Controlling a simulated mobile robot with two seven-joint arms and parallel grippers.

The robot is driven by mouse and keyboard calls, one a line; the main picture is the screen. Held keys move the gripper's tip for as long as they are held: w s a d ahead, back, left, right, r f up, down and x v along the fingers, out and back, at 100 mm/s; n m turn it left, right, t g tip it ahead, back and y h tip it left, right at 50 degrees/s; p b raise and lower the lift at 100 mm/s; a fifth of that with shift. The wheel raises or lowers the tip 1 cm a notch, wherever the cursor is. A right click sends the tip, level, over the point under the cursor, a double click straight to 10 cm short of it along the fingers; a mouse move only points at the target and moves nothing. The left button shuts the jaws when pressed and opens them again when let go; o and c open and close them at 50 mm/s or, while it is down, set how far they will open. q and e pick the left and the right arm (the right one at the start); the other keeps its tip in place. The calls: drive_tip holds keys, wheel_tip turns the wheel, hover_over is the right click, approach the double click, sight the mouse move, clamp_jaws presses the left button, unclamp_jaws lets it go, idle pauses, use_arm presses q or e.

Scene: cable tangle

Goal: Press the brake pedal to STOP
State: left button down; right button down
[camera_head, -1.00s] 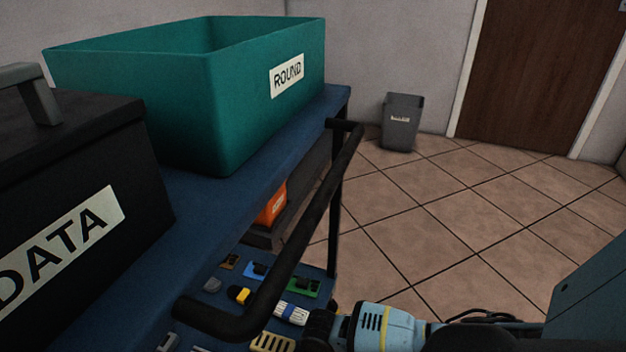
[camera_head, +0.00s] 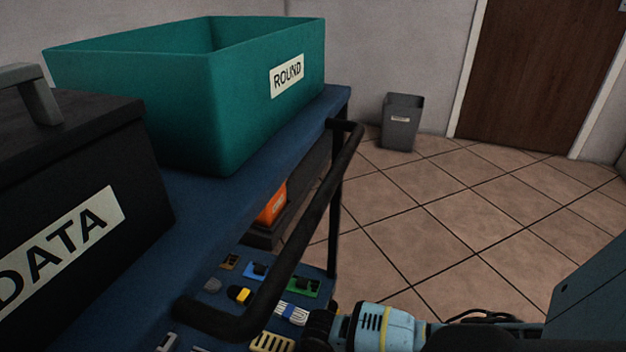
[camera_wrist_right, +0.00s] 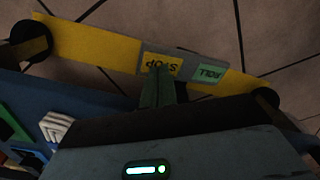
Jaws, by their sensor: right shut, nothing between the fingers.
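The brake pedal (camera_wrist_right: 90,45) is a long yellow bar, slanting across the upper part of the right wrist view. A grey plate (camera_wrist_right: 190,62) on it carries a yellow STOP label (camera_wrist_right: 163,62) and a green ROLL label (camera_wrist_right: 209,73), both upside down in this view. My right gripper (camera_wrist_right: 160,78) is shut and empty, with its fingertips over the lower edge of the STOP label. I cannot tell whether they touch the pedal. The pedal is not visible in the head view, where my right arm shows at the bottom. My left gripper is not in view.
The blue cart (camera_head: 195,205) holds a teal ROUND bin (camera_head: 150,110) and a black DATA box (camera_head: 80,170). Its black handle (camera_head: 290,265) juts out near my right arm. Small connectors lie on its lower shelf. A grey bin (camera_head: 400,130) stands on open tiled floor.

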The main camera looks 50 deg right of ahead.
drive_tip(key=shift+f+b, duration=0.9)
drive_tip(key=shift+f, duration=0.45)
idle(0.8)
drive_tip(key=shift+r, duration=0.1)
wheel_tip(320, 180, up, 4)
drive_tip(key=p, duration=0.4)
drive_tip(key=shift+r, duration=0.25)
drive_tip(key=shift+r+p, duration=1.2)
drive_tip(key=shift+p, duration=0.05)
